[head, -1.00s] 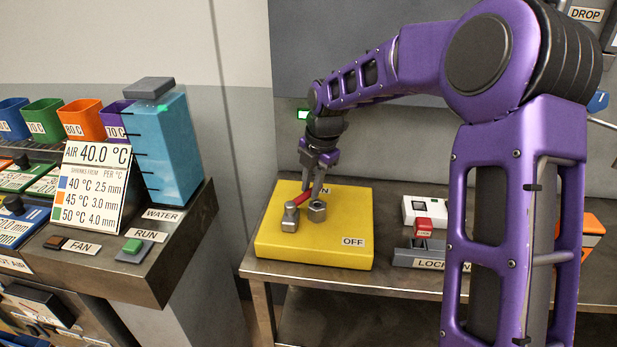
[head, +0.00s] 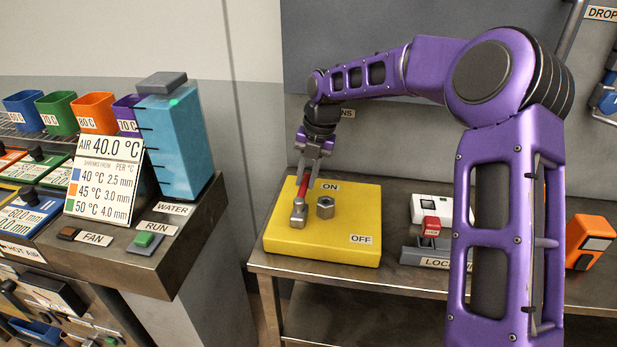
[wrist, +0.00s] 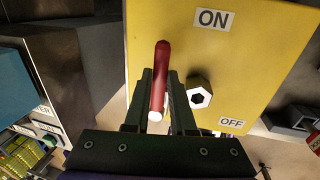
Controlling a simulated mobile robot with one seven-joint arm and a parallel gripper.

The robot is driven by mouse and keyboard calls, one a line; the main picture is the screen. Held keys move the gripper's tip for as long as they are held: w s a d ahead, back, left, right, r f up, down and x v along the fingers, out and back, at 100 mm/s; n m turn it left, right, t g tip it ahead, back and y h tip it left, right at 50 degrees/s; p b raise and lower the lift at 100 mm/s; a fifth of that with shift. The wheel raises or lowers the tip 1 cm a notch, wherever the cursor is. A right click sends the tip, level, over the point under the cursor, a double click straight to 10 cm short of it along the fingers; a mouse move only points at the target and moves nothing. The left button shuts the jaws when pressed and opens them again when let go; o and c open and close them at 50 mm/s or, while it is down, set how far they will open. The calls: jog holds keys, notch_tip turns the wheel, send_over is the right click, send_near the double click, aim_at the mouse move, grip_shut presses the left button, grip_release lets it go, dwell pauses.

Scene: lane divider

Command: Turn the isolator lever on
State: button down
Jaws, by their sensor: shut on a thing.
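The yellow isolator box (head: 290,243) has an ON label (head: 330,187) at the back and an OFF label (head: 361,239) at the front right. A grey hex boss (head: 325,207) with a dark hex hole stands on its top. My gripper (head: 311,172) is shut on a red lever (head: 305,187) above the left half of the box. The lever's grey end piece (head: 299,215) is left of the boss, apart from it. Whether it touches the box top is unclear. In the wrist view the red lever (wrist: 160,75) lies between my fingers, left of the hex boss (wrist: 199,92).
A grey LOCK-labelled block (head: 425,257) with a red padlock-like piece (head: 431,226) and a white box (head: 440,208) stand right of the yellow box. An orange device (head: 590,240) is further right. A separate bench with a water tank (head: 178,145) is at left.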

jog(key=shift+a, duration=0.1)
jog(key=c, duration=0.8)
grip_release()
jog(key=shift+o, duration=0.2)
